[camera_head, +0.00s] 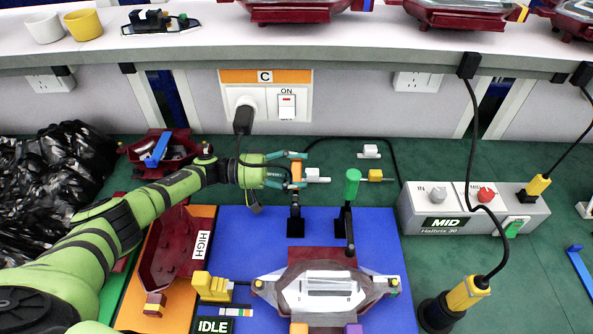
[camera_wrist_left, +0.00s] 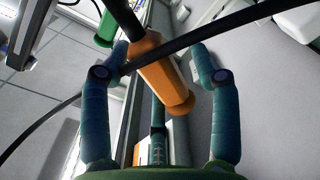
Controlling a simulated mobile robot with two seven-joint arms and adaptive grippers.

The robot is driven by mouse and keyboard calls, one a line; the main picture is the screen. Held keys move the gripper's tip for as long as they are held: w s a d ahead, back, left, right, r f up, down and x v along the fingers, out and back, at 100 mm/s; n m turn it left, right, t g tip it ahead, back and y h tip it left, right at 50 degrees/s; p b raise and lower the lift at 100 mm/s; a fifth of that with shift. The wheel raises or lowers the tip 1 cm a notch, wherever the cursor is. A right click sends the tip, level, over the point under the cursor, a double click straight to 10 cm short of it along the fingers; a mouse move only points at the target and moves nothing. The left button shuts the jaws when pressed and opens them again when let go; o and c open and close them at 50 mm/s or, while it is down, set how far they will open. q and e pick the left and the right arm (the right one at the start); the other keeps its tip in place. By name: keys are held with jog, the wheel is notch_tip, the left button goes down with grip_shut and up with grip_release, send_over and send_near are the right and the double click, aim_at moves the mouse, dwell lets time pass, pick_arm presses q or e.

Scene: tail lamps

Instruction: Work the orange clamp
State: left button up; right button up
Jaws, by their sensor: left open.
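The orange clamp handle (camera_head: 296,171) stands upright on its black base at the back of the blue mat in the head view. In the left wrist view the orange handle (camera_wrist_left: 160,72) lies between my two fingers, with a gap on each side. My left gripper (camera_head: 298,170) is open around the handle; its fingers also show in the left wrist view (camera_wrist_left: 160,65). A second clamp with a green handle (camera_head: 352,182) stands to the right. A dark red tail lamp (camera_head: 320,290) lies in front of both clamps. My right gripper is not in view.
A black cable (camera_wrist_left: 190,50) crosses close before my fingers in the left wrist view. A grey control box (camera_head: 470,208) stands right. A red tray (camera_head: 165,150) with parts stands left.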

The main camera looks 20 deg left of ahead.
pick_arm(q)
jog(key=shift+a, duration=0.1)
jog(key=v, duration=1.2)
jog(key=shift+r, duration=0.1)
